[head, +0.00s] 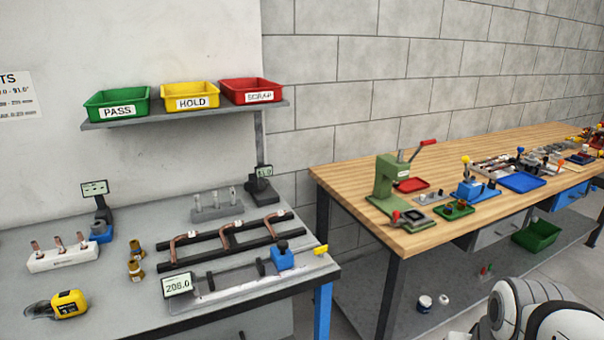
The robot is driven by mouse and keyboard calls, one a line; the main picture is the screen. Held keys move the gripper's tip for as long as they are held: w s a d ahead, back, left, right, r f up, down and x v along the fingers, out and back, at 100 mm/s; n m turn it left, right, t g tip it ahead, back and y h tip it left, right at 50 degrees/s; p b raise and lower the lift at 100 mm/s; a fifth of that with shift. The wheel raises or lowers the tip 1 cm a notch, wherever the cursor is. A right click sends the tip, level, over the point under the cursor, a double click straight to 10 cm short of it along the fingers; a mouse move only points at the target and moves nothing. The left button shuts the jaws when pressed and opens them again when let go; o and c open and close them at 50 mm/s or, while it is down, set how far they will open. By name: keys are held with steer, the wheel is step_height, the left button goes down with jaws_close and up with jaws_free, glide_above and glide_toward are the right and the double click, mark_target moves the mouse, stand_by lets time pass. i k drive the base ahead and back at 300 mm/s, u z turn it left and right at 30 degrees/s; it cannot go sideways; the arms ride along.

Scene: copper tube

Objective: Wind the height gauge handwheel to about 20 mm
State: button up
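I cannot tell for sure which device is the height gauge, and I make out no handwheel. A dark upright instrument with a small display (262,183) stands at the back right of the grey bench. Another small screen on a dark post (96,190) stands at the left, beside a blue-based part (102,231). A long flat measuring fixture (232,285) lies at the front, with a display (177,285) reading about 208.0 and a blue block with a dark knob (283,257). White rounded links of my arm show at the lower right; my gripper is not visible.
Bent copper tubes (232,236) lie across black rails mid-bench. Brass fittings (136,258), a white block with copper pieces (62,257) and a yellow tool (68,304) are left. A shelf holds green, yellow and red bins. A wooden bench (340,180) with a green press (388,185) stands right.

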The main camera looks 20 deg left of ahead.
mark_target(249, 186)
steer(key=u, duration=0.55)
steer(key=i, duration=1.1)
steer(key=u, duration=0.7)
steer(key=k, duration=0.9)
steer(key=u, duration=0.2)
steer(key=i, duration=0.9)
steer(key=z, duration=0.1)
